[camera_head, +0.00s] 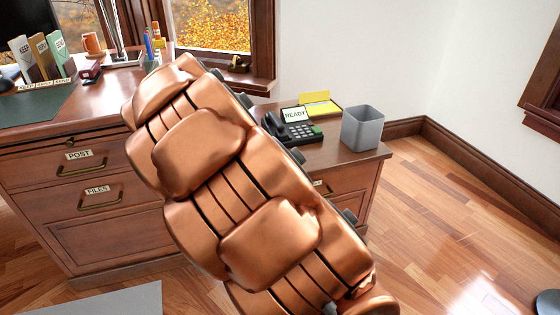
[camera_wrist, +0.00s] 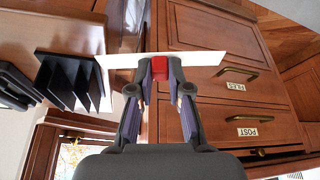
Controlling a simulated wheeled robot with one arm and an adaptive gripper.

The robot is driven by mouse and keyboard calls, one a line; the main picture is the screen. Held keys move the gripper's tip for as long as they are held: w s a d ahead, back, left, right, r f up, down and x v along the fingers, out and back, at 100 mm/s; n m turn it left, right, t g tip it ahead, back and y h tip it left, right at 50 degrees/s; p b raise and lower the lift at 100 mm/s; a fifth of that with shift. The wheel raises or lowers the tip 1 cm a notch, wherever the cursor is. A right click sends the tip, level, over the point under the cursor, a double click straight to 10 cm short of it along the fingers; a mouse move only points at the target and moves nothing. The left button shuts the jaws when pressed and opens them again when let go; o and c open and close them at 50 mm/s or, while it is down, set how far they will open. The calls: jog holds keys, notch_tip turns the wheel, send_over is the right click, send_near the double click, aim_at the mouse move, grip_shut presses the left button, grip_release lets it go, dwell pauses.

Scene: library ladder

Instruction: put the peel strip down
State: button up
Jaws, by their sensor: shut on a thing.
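In the wrist view, my gripper (camera_wrist: 160,72) is closed on a small red block-like part (camera_wrist: 160,66) between its fingertips. A thin white strip (camera_wrist: 205,58), which looks like the peel strip, extends to both sides right at the fingertips. I cannot tell whether the red part belongs to the strip. The strip appears held clear of the desk front, whose drawers show behind it. In the head view, my copper arm crosses the middle, and neither the gripper nor the strip can be made out.
The wooden desk (camera_head: 350,158) holds a phone (camera_head: 290,128), READY card (camera_head: 294,114), yellow card (camera_head: 315,98), grey bin (camera_head: 363,128), pen cup (camera_head: 151,63) and upright folders (camera_head: 45,58). A black slotted rack (camera_wrist: 68,82) shows in the wrist view. Floor at right (camera_head: 440,220) is mostly clear.

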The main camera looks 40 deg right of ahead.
jog(key=s+d+f+p, duration=0.1)
jog(key=s+d, duration=0.4)
jog(key=d, duration=0.6)
jog(key=s+d+f, duration=0.2)
jog(key=s+d, duration=0.2)
jog(key=d, duration=0.7)
jog(key=s+d+f+p, duration=0.1)
jog(key=s+d, duration=0.4)
jog(key=d, duration=0.7)
jog(key=b, duration=0.3)
send_over(307, 157)
jog(key=s, duration=0.2)
jog(key=shift+a+f+n, duration=0.1)
jog(key=shift+f+n, duration=0.3)
jog(key=shift+f, duration=0.5)
jog(key=shift+w+d+r, duration=0.1)
jog(key=shift+w+d, duration=0.1)
jog(key=shift+w, duration=0.1)
jog(key=shift+f+b, duration=1)
jog(key=shift+f, duration=0.8)
jog(key=shift+f, duration=0.15)
jog(key=o, duration=0.7)
jog(key=shift+c, duration=0.2)
